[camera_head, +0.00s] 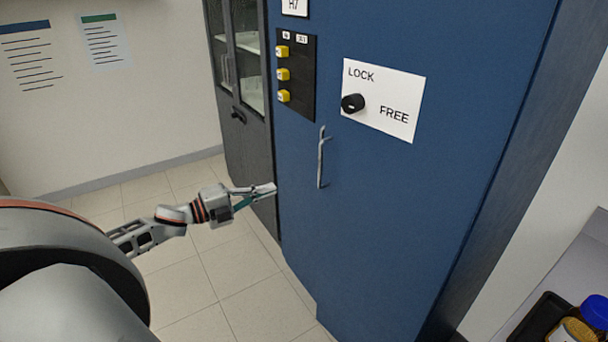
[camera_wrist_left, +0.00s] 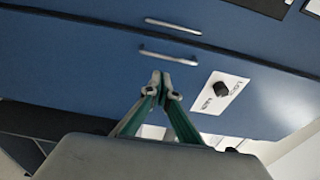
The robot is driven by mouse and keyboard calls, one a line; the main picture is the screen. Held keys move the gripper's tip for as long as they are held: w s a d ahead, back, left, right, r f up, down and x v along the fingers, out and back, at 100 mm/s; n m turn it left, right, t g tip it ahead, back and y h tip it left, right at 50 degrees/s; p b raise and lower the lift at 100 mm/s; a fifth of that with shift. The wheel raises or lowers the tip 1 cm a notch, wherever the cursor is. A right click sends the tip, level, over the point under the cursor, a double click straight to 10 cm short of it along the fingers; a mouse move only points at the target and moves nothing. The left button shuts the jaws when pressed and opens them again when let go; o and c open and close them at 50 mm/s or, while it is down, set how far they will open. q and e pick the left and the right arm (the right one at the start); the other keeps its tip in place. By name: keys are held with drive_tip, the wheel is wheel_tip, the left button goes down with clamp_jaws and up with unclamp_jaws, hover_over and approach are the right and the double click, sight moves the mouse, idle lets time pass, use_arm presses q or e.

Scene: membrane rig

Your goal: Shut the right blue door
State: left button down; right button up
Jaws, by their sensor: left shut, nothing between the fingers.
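The right blue door (camera_head: 390,210) carries a slim vertical metal handle (camera_head: 321,157) and a white LOCK/FREE plate (camera_head: 395,118) with a black knob (camera_head: 353,103). My left gripper (camera_head: 273,190) is shut and empty, left of the handle and in front of the blue front. In the left wrist view, its fingertips (camera_wrist_left: 161,82) are together, apart from the handle (camera_wrist_left: 168,57) in the picture. A second handle (camera_wrist_left: 172,25) shows across a dark seam, on another blue panel. How far the door stands open is not clear. My right gripper is out of view.
A black panel with yellow buttons (camera_head: 296,75) sits at the upper left of the blue front. A dark glass-fronted cabinet (camera_head: 240,130) stands to its left. A counter with a black tray (camera_head: 535,325) and jars is at lower right. Tiled floor is free.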

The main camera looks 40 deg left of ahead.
use_arm(q)
drive_tip(key=p+x, duration=0.2)
drive_tip(key=x, duration=1.1)
drive_tip(key=shift+w, duration=0.25)
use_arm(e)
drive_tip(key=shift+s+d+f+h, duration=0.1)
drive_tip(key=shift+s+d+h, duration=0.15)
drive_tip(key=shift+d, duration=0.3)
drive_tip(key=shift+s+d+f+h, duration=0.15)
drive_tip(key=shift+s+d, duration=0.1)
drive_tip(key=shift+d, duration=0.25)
use_arm(q)
drive_tip(key=shift+d, duration=0.1)
